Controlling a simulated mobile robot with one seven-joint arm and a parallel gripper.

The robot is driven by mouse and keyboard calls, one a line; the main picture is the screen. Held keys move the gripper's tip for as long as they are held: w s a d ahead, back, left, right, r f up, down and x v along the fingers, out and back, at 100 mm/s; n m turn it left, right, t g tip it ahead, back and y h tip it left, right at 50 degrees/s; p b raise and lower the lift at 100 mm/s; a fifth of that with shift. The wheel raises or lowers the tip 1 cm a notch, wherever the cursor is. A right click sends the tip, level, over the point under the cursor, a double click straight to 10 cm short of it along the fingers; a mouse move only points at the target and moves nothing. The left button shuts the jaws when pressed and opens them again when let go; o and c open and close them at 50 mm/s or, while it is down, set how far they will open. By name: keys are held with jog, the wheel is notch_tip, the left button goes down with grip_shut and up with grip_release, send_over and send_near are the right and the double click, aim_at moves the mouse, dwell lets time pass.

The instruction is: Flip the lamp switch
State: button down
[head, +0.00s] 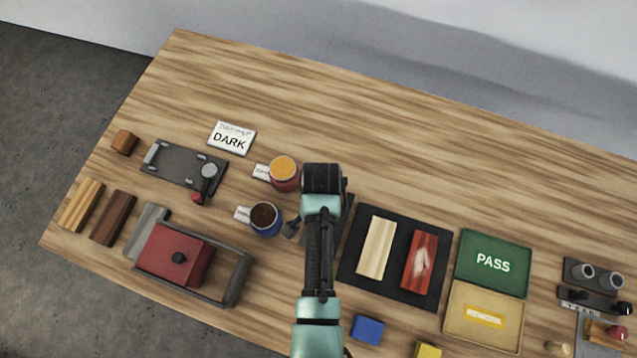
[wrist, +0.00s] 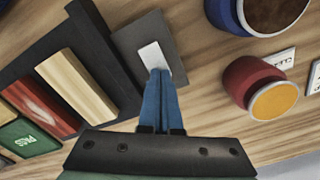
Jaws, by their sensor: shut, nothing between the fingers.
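The switch is a white rocker (wrist: 154,57) on a dark grey plate (wrist: 132,38), seen in the wrist view between the dark mat and the cups. In the head view my arm covers most of it, and only a grey edge of the plate (head: 345,215) shows. My gripper (wrist: 160,74) is shut and empty, its blue fingers side by side. Their tips overlap the near end of the rocker in the wrist view; I cannot tell whether they touch it. The head view hides the fingertips behind my arm.
A black mat (head: 352,269) with two wood panels lies right of my arm. A red cup (head: 286,184) and a blue cup (head: 268,230) stand close on the left. Green PASS (head: 486,283) and tan REWORK (head: 462,333) trays lie farther right. The table's far side is clear.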

jog(key=shift+f, duration=0.1)
notch_tip(320, 180, up, 7)
jog(key=p, duration=0.7)
dwell(0.7)
